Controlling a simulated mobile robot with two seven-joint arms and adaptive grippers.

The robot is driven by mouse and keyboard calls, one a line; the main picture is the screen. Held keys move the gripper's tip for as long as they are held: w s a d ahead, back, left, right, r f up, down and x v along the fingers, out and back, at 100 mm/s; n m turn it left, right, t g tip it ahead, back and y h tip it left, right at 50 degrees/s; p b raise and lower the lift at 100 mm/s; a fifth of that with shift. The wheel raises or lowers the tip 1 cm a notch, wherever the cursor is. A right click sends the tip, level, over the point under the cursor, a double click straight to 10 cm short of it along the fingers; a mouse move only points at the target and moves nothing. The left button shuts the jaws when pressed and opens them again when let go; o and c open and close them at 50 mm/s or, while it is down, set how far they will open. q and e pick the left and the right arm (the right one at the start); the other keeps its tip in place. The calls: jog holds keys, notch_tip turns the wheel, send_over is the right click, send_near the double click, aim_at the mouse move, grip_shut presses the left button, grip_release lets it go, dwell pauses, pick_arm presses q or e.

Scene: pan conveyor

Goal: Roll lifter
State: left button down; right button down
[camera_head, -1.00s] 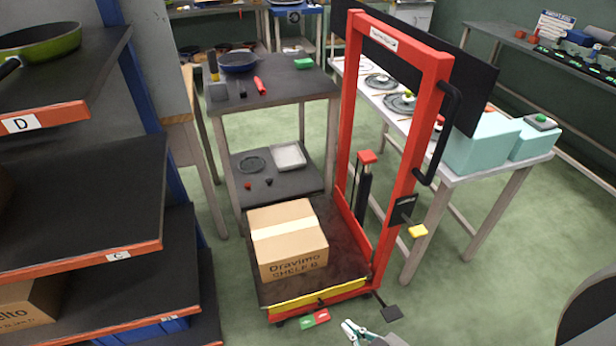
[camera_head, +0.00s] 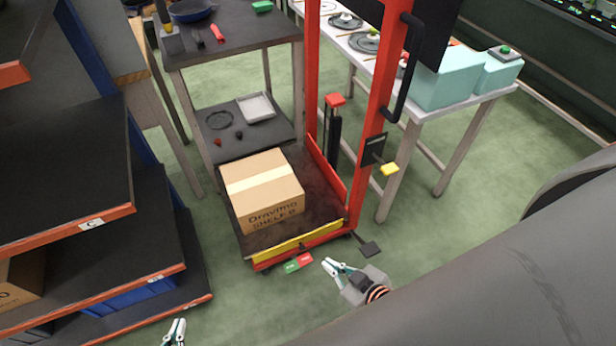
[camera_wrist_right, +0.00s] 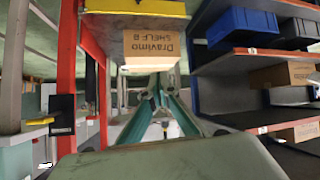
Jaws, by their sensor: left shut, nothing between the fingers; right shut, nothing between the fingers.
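The lifter has a red upright frame (camera_head: 311,75) with a black side handle (camera_head: 403,68). Its dark platform (camera_head: 322,195) has a yellow front edge and carries a cardboard box (camera_head: 262,190) marked "Dravimo SHELF B". A lever with a yellow end (camera_head: 390,169) sticks out from the right post. Green and red pedals (camera_head: 298,262) sit low at the front. My right gripper (camera_head: 328,266) is shut and empty, in front of the lifter near the pedals; it also shows in the right wrist view (camera_wrist_right: 157,84). My left gripper (camera_head: 178,326) is shut and empty at the bottom edge.
A shelf rack with orange edges (camera_head: 130,232) stands left of the lifter. A dark two-level table (camera_head: 240,36) is behind it. A white table with teal boxes (camera_head: 445,80) stands to the right. Green floor is clear between rack and lifter and at the right.

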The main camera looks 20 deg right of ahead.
dwell(0.3)
jog(key=c, duration=2)
grip_release()
jog(key=n+t+y+b, duration=0.1)
jog(key=n+t, duration=0.6)
jog(key=n, duration=2.7)
send_near(410, 82)
jog(key=d+x, duration=0.1)
jog(key=x, duration=0.3)
jog(key=shift+w+a, duration=0.3)
jog(key=shift+a, duration=0.1)
jog(key=p+x, duration=0.1)
jog(key=x, duration=0.5)
jog(key=shift+w+a+f, duration=0.15)
jog(key=shift+w+f, duration=0.05)
jog(key=shift+w, duration=0.05)
